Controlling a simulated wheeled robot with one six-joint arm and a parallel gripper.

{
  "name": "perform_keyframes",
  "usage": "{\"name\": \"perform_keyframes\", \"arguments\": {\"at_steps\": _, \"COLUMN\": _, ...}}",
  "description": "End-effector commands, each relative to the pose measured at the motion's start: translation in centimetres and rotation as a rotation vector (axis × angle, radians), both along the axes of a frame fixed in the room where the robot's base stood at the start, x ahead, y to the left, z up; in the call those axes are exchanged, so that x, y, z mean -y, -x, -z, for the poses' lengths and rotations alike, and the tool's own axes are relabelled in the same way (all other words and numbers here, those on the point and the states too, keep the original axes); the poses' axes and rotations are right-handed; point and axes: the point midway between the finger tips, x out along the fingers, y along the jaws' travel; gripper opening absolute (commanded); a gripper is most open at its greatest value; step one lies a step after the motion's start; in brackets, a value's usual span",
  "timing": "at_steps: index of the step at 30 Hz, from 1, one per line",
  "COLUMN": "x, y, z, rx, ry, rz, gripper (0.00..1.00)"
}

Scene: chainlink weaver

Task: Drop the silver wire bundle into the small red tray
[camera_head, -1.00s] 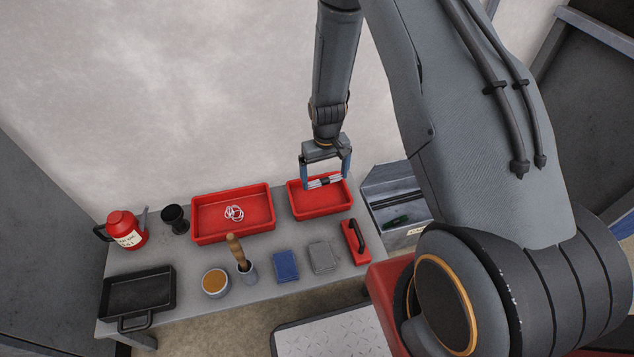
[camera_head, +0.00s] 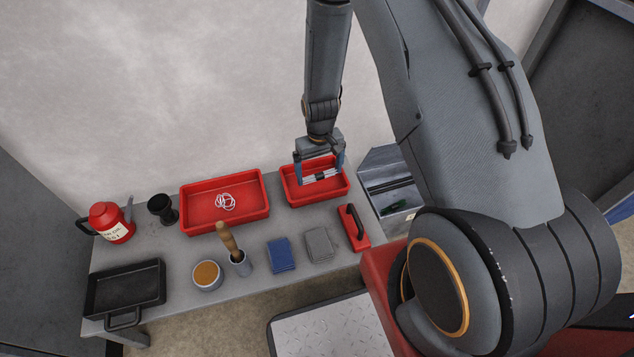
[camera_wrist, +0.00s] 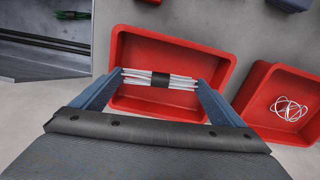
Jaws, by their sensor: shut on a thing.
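The silver wire bundle (camera_wrist: 159,80), bound by a dark band in the middle, is held lengthwise between the blue fingers of my gripper (camera_wrist: 160,82). In the head view the bundle (camera_head: 310,179) and my gripper (camera_head: 320,178) are over the small red tray (camera_head: 325,199). In the wrist view the small red tray (camera_wrist: 207,66) lies below the bundle, with its visible floor empty. The exact height of the bundle above the tray floor is hard to tell.
A larger red tray (camera_head: 195,217) with a white wire coil (camera_head: 226,201) stands to the left. A grey box (camera_head: 388,189) with a green tool is to the right. A red block with a black handle (camera_head: 355,240), grey and blue pads, and a brush in a cup stand in front.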

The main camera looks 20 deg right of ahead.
Motion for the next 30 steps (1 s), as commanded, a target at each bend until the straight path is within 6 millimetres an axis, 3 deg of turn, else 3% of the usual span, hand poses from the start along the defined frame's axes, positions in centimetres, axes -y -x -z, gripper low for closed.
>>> {"name": "perform_keyframes", "arguments": {"at_steps": 2, "x": 0.0, "y": 0.0, "z": 0.0, "rx": 0.0, "ry": 0.0, "rz": 0.0, "gripper": 0.7}}
{"name": "perform_keyframes", "arguments": {"at_steps": 3, "x": 0.0, "y": 0.0, "z": 0.0, "rx": 0.0, "ry": 0.0, "rz": 0.0, "gripper": 1.0}}
{"name": "perform_keyframes", "arguments": {"at_steps": 13, "x": 0.0, "y": 0.0, "z": -0.7, "rx": 0.001, "ry": 0.0, "rz": 0.0, "gripper": 1.0}}
{"name": "perform_keyframes", "arguments": {"at_steps": 24, "x": 0.0, "y": 0.0, "z": -6.4, "rx": 0.001, "ry": 0.0, "rz": 0.0, "gripper": 1.0}}
{"name": "perform_keyframes", "arguments": {"at_steps": 30, "x": 0.0, "y": 0.0, "z": -7.7, "rx": -0.001, "ry": 0.0, "rz": 0.0, "gripper": 1.0}}
